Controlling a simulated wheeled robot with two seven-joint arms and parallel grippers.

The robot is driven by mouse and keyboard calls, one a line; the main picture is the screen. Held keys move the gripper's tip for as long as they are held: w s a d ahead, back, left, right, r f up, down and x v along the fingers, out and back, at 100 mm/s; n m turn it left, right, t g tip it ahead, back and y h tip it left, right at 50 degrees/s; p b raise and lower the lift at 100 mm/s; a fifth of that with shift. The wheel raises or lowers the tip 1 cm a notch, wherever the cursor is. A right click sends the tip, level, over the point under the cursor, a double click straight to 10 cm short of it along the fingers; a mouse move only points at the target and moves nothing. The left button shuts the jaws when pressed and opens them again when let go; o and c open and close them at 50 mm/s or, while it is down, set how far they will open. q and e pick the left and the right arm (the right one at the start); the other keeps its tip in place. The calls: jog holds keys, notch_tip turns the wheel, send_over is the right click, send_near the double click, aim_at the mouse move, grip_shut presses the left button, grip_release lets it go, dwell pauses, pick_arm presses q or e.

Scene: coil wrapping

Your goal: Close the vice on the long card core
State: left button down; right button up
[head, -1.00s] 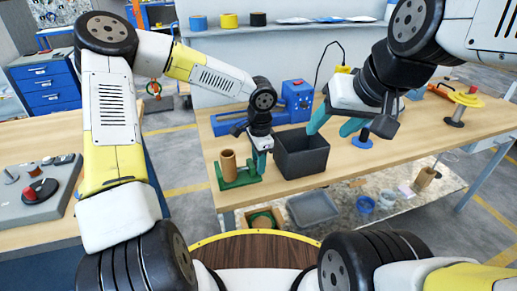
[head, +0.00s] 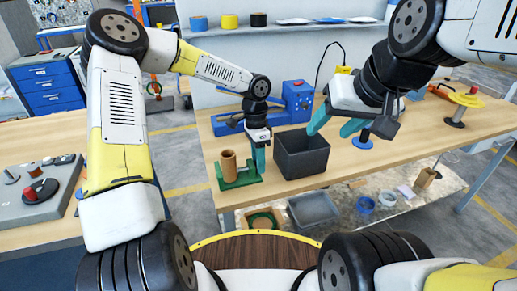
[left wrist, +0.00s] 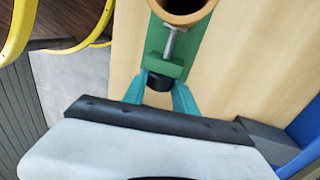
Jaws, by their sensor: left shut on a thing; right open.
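A brown cardboard core (head: 228,163) stands upright in a green vice (head: 236,184) near the table's front left edge. In the left wrist view, the core's open top (left wrist: 183,8) is at the upper edge. A metal screw (left wrist: 170,44) runs from the vice's green end block (left wrist: 164,65) toward the core. Whether its tip touches the core I cannot tell. My left gripper (head: 258,158) is shut on the black knob (left wrist: 158,82) at the screw's outer end, its teal fingers on either side. My right gripper (head: 335,124) is open and empty above the table.
A dark open bin (head: 302,155) stands just right of the vice. A blue machine (head: 297,100) is behind it. A blue spool stand (head: 363,139) and a yellow-topped stand (head: 462,105) are further right. The wooden table (head: 405,135) has free room at right.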

pick_arm(q)
jog(key=c, duration=1)
grip_release()
jog(key=shift+o, duration=0.2)
jog(key=r, duration=0.2)
jog(key=w+r, duration=0.1)
jog(key=r, duration=0.4)
jog(key=shift+w+a+r, duration=0.2)
jog(key=shift+a+r, duration=0.05)
jog(key=shift+r, duration=0.1)
